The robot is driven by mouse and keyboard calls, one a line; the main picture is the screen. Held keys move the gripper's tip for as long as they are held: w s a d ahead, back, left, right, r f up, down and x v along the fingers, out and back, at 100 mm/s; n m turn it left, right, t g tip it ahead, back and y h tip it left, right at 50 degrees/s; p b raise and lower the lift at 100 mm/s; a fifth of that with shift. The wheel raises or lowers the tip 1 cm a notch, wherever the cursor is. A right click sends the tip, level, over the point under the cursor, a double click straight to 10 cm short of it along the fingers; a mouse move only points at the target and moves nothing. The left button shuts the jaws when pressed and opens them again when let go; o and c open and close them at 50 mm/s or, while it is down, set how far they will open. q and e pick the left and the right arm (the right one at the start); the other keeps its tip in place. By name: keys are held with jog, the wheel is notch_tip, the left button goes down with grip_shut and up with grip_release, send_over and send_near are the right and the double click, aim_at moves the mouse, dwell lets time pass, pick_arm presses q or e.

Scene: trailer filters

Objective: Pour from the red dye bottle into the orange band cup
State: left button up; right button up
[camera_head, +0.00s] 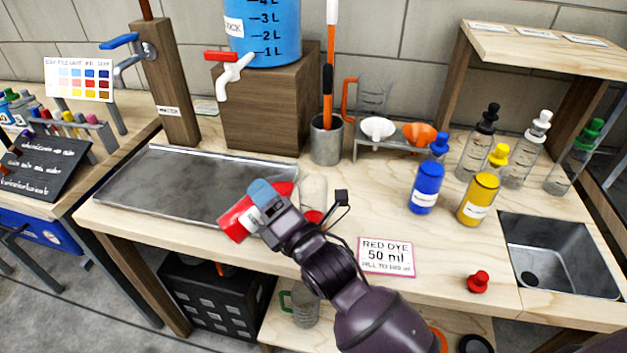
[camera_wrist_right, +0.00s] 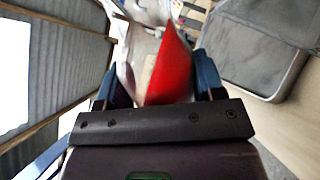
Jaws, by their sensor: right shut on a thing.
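The red dye bottle (camera_head: 234,221), with a white label, is held tilted above the table by the drain tray. Its red tapered nozzle points up and right, close to a clear cup (camera_head: 313,186). Red shows low in this cup; I cannot tell whether it is liquid or a band, and no orange band is clear. My right gripper (camera_head: 264,194) is shut on the bottle. In the right wrist view the red nozzle (camera_wrist_right: 172,70) shows between the blue fingers. The loose red cap (camera_head: 478,281) lies at the front right. My left gripper is out of view.
A card (camera_head: 386,257) reads "RED DYE 50 ml". The metal tray (camera_head: 160,180) lies left. Blue (camera_head: 426,188) and yellow (camera_head: 478,200) bottles stand right, near a sink (camera_head: 560,255). A funnel rack (camera_head: 390,147) and a metal holder (camera_head: 327,143) stand behind.

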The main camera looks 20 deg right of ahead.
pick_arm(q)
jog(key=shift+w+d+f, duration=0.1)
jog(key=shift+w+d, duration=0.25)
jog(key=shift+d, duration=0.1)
pick_arm(e)
jog(key=shift+a+r+m, duration=0.1)
jog(key=shift+r+m, duration=0.2)
jog(key=shift+m, duration=0.1)
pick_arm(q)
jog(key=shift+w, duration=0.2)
pick_arm(e)
jog(key=shift+r, duration=0.2)
jog(key=shift+r+m, duration=0.15)
jog(key=shift+m, duration=0.25)
dwell(0.4)
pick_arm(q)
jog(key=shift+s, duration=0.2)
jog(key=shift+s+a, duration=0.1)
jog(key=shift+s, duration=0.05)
pick_arm(e)
jog(key=shift+r+m+h, duration=0.1)
jog(key=shift+m+h, duration=0.2)
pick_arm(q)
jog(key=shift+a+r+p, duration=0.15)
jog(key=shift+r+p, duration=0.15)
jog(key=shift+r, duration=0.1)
pick_arm(e)
jog(key=shift+d+r, duration=0.2)
jog(key=shift+d, duration=0.05)
